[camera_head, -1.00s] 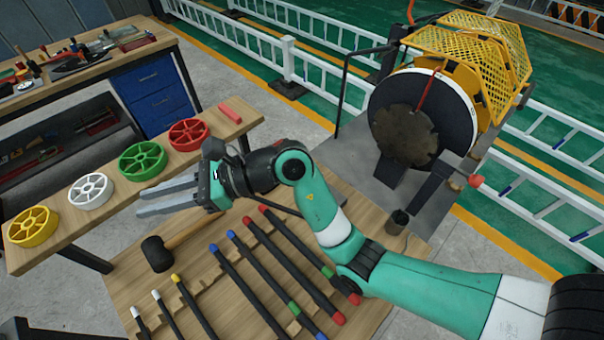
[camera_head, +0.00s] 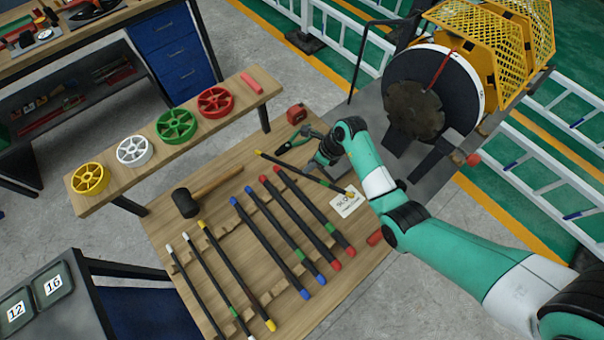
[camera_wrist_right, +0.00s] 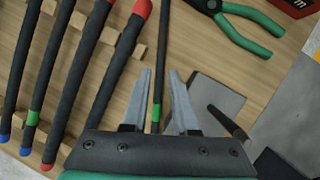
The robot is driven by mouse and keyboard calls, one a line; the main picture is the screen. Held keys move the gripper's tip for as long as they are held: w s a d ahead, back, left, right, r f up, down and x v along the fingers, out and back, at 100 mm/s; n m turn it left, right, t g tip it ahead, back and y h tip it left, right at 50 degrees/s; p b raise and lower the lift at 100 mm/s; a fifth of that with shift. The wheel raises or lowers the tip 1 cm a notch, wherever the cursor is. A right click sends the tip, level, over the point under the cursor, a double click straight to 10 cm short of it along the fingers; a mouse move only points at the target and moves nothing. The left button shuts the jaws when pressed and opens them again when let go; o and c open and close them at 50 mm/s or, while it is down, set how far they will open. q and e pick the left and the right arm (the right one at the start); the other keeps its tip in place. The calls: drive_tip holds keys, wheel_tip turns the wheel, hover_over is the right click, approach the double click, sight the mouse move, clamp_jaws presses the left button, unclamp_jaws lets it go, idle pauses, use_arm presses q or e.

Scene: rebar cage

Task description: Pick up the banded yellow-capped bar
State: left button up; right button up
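The banded yellow-capped bar (camera_head: 286,165) is thin and dark and lies apart from the racked bars on the wooden table. One yellow cap is at its upper left end and yellow shows at its lower right end. A green band shows near the gripper's base. I cannot tell the fingers' height above the bar. My left gripper is not in view.
Racked bars with white, yellow, blue and red caps (camera_head: 268,245) lie to the left. Green-handled pliers (camera_head: 295,142), a red tape measure (camera_head: 297,114) and a label card (camera_head: 346,203) are close by. A mallet (camera_head: 187,202) lies farther left; a spool shelf (camera_head: 155,157) stands behind.

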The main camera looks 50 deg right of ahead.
sight(302, 173)
drive_tip(key=b+x, duration=0.2)
drive_tip(key=x, duration=0.3)
drive_tip(key=shift+w+f+b, duration=0.2)
drive_tip(key=shift+b, duration=0.15)
drive_tip(key=shift+c, duration=0.3)
clamp_jaws()
drive_tip(key=shift+r, duration=0.1)
idle(0.8)
